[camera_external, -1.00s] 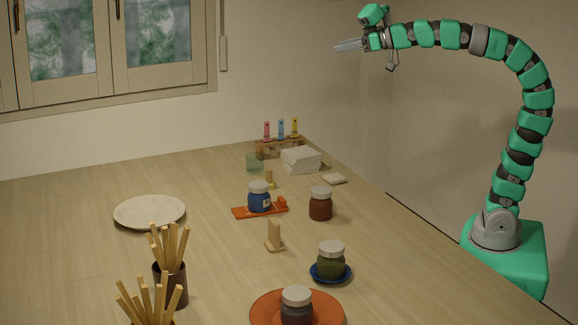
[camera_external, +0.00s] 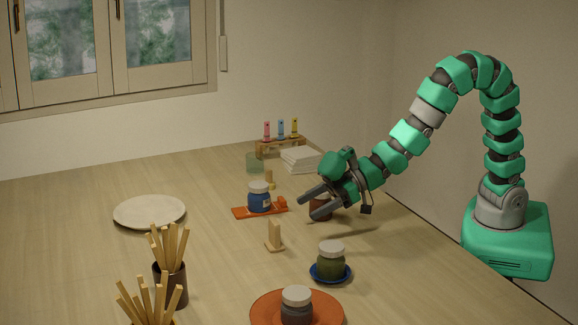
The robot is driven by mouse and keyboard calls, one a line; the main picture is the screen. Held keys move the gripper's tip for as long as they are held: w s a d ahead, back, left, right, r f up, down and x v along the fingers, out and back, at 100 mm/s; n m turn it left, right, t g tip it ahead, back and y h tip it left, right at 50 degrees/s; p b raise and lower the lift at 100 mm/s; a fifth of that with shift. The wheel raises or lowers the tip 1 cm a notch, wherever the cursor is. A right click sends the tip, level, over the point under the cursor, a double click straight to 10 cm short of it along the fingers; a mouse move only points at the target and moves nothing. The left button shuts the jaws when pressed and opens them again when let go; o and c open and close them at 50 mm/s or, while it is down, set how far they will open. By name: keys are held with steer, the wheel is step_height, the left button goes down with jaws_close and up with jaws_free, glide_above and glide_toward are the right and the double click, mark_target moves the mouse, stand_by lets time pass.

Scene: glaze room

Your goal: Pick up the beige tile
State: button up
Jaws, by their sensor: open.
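My gripper (camera_external: 306,208) hangs low over the right part of the table, its two dark fingers spread and pointing left. It is open, with nothing seen held. The flat beige tile, seen earlier near the table's right edge by the white stack, is now hidden behind my gripper and wrist. The fingers overlap a red-brown jar (camera_external: 320,212) in the picture, which is mostly covered; I cannot tell whether they touch it.
A white tile stack (camera_external: 301,161) and a rack (camera_external: 280,148) stand behind. A blue jar (camera_external: 259,200) on an orange board is left of my gripper; a wooden stand (camera_external: 274,240) and a green jar (camera_external: 331,263) are in front. A pale plate (camera_external: 150,212) lies left.

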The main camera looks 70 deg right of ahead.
mark_target(268, 245)
steer(key=x, duration=0.7)
steer(key=shift+w+a+f, duration=0.1)
steer(key=shift+w+a, duration=0.1)
steer(key=shift+w, duration=0.1)
steer(key=shift+w+a, duration=0.4)
steer(key=shift+a, duration=0.1)
steer(key=shift+x, duration=2.2)
steer(key=shift+s+a, duration=0.15)
steer(key=c, duration=1.1)
